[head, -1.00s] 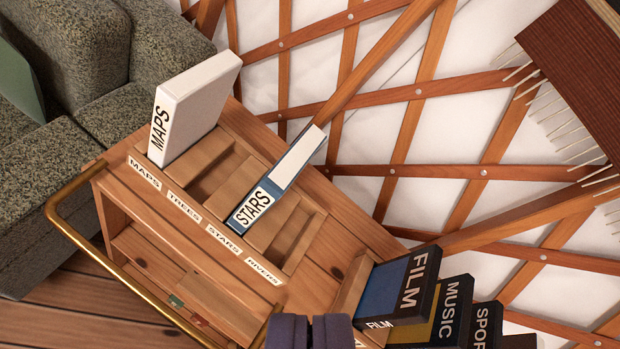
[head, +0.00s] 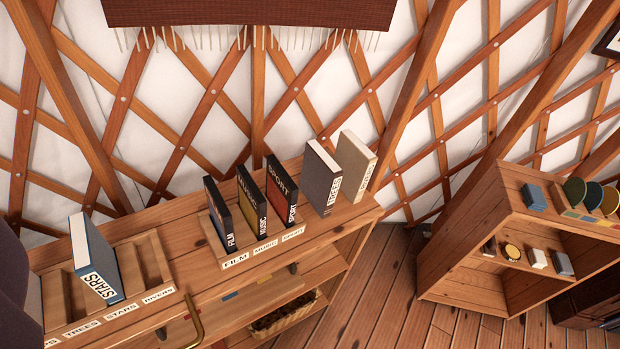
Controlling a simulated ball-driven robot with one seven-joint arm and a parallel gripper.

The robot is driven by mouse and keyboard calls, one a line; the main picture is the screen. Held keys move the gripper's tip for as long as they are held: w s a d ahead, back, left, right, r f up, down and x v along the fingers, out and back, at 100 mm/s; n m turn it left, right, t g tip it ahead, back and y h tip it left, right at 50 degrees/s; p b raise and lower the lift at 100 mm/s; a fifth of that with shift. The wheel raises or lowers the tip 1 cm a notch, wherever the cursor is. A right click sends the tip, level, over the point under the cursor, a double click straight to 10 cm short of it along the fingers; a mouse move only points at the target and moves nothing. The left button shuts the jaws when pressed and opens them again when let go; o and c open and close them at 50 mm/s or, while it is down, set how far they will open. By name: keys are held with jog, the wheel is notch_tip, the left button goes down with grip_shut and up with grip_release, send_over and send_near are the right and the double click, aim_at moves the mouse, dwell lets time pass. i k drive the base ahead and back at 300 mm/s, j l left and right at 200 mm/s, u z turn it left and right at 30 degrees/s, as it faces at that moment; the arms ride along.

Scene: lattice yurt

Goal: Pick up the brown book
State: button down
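No plainly brown book shows; the closest in colour is a tan book (head: 357,160) standing upright on the wooden shelf top, right of the other books. Its spine lettering is too small to read surely. A grey book (head: 318,180) with a pale TREES label stands just left of it, with a narrow gap. My gripper's fingertips are not in view. A dark shape at the left edge seems to be part of my arm, and nothing touches the tan book.
Dark FILM (head: 219,214), MUSIC (head: 251,201) and SPORT (head: 281,190) books stand in a labelled rack. A blue STARS book (head: 95,262) stands in a slotted rack (head: 157,262) at left. A brass rail (head: 193,325) is in front. A second shelf unit (head: 500,225) stands right.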

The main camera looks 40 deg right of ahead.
aim_at(320, 177)
jog(key=i+l+z, duration=0.35)
jog(key=i+l, duration=0.15)
jog(key=l, duration=0.15)
jog(key=i+l+z, duration=0.75)
jog(key=i, duration=0.5)
